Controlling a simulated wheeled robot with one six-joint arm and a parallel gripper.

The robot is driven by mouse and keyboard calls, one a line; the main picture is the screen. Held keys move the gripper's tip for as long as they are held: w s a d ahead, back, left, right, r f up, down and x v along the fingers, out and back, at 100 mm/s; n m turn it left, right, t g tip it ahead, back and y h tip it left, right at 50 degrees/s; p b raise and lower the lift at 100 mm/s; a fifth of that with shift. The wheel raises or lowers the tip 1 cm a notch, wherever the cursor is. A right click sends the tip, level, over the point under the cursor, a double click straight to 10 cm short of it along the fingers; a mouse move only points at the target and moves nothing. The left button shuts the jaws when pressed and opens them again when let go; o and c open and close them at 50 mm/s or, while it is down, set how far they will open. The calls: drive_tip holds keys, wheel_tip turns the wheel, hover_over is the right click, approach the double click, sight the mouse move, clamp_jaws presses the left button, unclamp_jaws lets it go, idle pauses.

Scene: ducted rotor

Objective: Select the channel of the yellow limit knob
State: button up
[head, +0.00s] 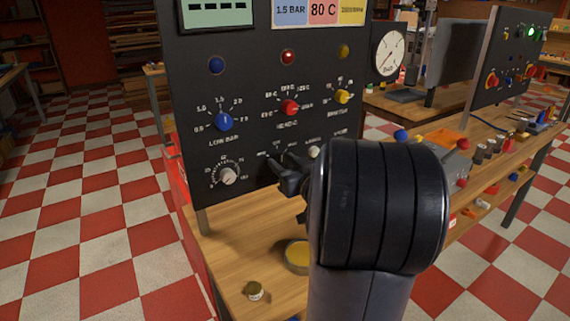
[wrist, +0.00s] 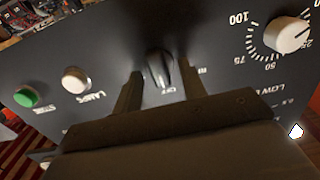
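The yellow limit knob (head: 342,97) sits at the right of the black panel (head: 185,110), below a yellow lamp and a yellow display card (head: 351,11). A black selector knob (wrist: 160,70) with a label that seems to read OFF shows in the wrist view. My gripper (head: 284,174) is at the panel's lower part; its fingertips (wrist: 160,82) stand either side of the black knob with visible gaps. The gripper is open and holds nothing. In the head view my gripper and wrist hide most of this selector and its labels.
A blue knob (head: 223,122) and a red knob (head: 289,107) share the panel. A white dial knob (head: 228,176) is left of my gripper. A white button (wrist: 75,80) and a green button (wrist: 26,97) are nearby. A yellow-topped tin (head: 298,256) stands on the bench.

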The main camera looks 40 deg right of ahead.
drive_tip(key=shift+c, duration=0.3)
clamp_jaws()
drive_tip(key=shift+f, duration=0.1)
drive_tip(key=n+b, duration=0.2)
drive_tip(key=n, duration=0.1)
drive_tip(key=shift+f, duration=0.1)
drive_tip(key=n+b, duration=0.2)
drive_tip(key=n, duration=0.1)
drive_tip(key=shift+a+n, duration=0.1)
drive_tip(key=shift+n, duration=0.3)
drive_tip(key=n+b, duration=0.2)
drive_tip(key=n, duration=0.2)
drive_tip(key=shift+a+n+b, duration=0.1)
drive_tip(key=shift+n+b, duration=0.3)
drive_tip(key=shift+n, duration=0.3)
